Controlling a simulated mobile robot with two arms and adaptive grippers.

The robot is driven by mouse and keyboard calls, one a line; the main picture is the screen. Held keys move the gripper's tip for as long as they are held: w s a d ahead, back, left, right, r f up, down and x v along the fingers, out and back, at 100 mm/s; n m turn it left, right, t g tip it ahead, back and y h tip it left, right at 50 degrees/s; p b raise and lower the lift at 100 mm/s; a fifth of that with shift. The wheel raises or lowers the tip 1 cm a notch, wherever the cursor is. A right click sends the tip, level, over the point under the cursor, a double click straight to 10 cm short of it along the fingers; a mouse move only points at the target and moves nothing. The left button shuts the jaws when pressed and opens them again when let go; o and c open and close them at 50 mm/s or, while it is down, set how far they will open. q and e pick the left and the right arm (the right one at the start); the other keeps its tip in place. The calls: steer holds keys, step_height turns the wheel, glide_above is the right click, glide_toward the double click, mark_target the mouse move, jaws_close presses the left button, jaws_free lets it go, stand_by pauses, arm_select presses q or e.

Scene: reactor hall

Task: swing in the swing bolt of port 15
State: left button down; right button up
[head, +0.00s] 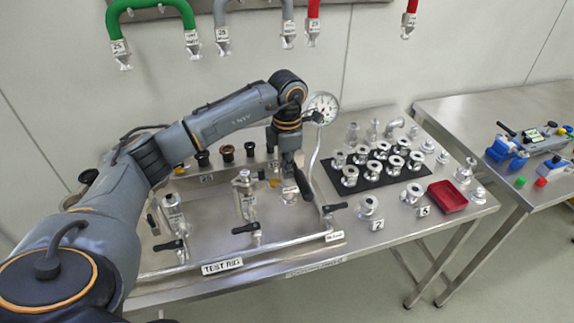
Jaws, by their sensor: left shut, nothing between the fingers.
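My left arm comes in from the left and reaches over the test rig. My left gripper (304,188) points down at the rig's right side, beside a curved metal tube, its dark fingers shut and empty. A silver port fitting (411,193) stands on the table at the right, beside a small number tag (423,211) that seems to read 15. The gripper is well to the left of this fitting and apart from it. The swing bolt is too small to make out. My right gripper is not in view.
The test rig (222,266) has several black-handled valves and a round gauge (322,106). A black mat (334,186) holds several silver fittings. A red tray (447,197) lies near the table's right edge. Another tagged fitting (367,206) stands nearer the rig. Coloured hoses hang on the wall.

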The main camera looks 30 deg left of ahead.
arm_select(q)
steer(key=shift+s+f, duration=1.35)
steer(key=shift+s, duration=0.8)
step_height(320, 180, up, 7)
steer(key=w+p, duration=0.1)
steer(key=p, duration=0.2)
steer(key=shift+w+d, duration=0.15)
steer(key=shift+d, duration=0.15)
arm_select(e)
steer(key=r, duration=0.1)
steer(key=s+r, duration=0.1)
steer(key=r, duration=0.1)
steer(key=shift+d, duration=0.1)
